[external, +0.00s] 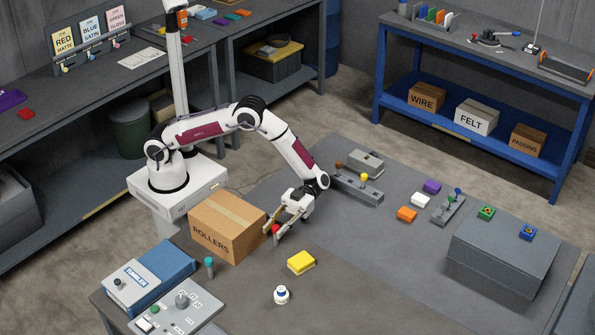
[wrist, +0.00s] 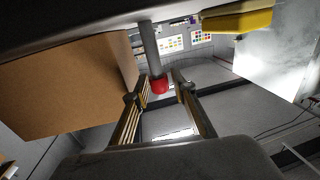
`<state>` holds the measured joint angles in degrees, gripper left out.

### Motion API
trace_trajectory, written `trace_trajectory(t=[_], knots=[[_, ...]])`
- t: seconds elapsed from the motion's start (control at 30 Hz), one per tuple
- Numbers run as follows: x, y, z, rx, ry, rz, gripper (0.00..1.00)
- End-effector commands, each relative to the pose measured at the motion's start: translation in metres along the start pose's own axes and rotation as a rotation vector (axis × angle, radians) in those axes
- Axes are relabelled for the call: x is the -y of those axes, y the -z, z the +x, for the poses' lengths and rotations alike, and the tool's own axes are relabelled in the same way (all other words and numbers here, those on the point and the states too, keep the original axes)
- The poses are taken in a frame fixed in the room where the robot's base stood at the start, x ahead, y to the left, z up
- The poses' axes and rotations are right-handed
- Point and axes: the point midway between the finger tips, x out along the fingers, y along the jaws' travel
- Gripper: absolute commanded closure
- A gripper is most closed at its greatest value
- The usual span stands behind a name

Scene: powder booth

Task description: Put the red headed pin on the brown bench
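The red headed pin (external: 275,229) has a red head and a grey stem. In the wrist view the red head (wrist: 159,85) is between my fingertips, with the stem running up to a dark surface. My gripper (external: 273,231) is low over the near bench, right of the ROLLERS box. In the wrist view my gripper (wrist: 160,86) has its fingers apart, with a gap visible beside the head. In the external view the fingers hide most of the stem. The near bench (external: 345,285) has a dark grey-brown top; no bench looks plainly brown.
The ROLLERS box (external: 222,238) stands close left of my gripper. A yellow block (external: 301,262), a white-and-blue knob (external: 281,294) and a teal-headed pin (external: 209,265) are nearby. A rack with coloured knobs (external: 357,188) is behind. A blue bench (external: 480,65) stands at back right.

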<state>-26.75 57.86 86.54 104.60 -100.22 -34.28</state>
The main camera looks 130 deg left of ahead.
Motion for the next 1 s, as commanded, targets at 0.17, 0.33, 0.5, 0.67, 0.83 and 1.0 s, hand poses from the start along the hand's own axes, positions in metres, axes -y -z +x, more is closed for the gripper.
trace_trajectory(t=[0.17, 0.33, 0.5, 0.67, 0.83, 1.0], knots=[[0.0000, 0.0001, 0.0014, 0.000, 0.001, 0.000, 0.74], [-0.0001, 0.0001, 0.0012, 0.000, 0.000, 0.000, 0.74], [-0.0001, 0.0001, 0.0011, 0.000, 0.000, 0.000, 0.74], [-0.0001, 0.0001, 0.0011, 0.000, 0.000, 0.000, 1.00], [-0.0001, 0.0003, 0.0011, 0.000, 0.000, 0.000, 1.00], [0.0000, 0.0012, 0.0010, 0.000, 0.000, 0.000, 1.00]])
